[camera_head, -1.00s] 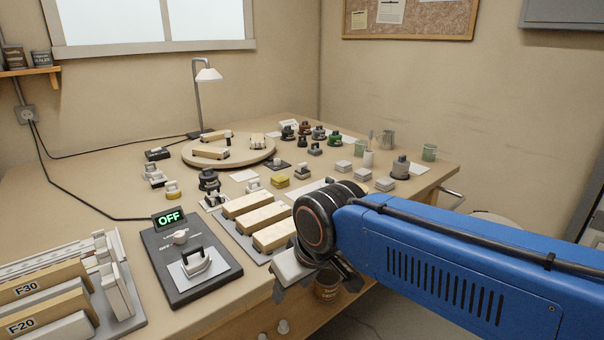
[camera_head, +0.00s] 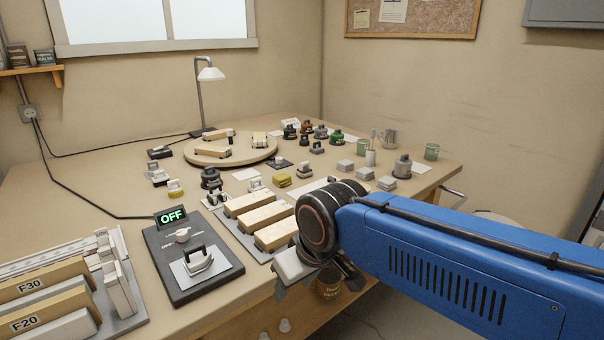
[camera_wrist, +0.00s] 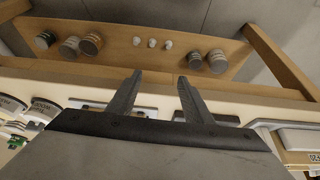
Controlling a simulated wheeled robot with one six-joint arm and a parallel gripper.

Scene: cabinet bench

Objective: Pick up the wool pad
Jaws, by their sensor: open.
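I cannot tell for sure which item is the wool pad. Several small light grey pads lie at the back right of the bench, among them one grey pad (camera_head: 346,166). A yellow pad (camera_head: 281,180) lies left of them, near the middle. My gripper (camera_wrist: 160,92) is open and empty in the wrist view, its two dark fingers apart. In the head view it hangs at the bench's front edge, near the wooden blocks and well short of the pads. Its fingers are partly hidden there by my wrist.
A black switch box (camera_head: 190,262) reading OFF stands front left, beside a rack of labelled blocks (camera_head: 60,300). Pale wooden blocks (camera_head: 262,221) lie on a grey tray. A round turntable (camera_head: 230,151) and a lamp (camera_head: 209,75) stand behind. Cups and dark-handled items crowd the back right.

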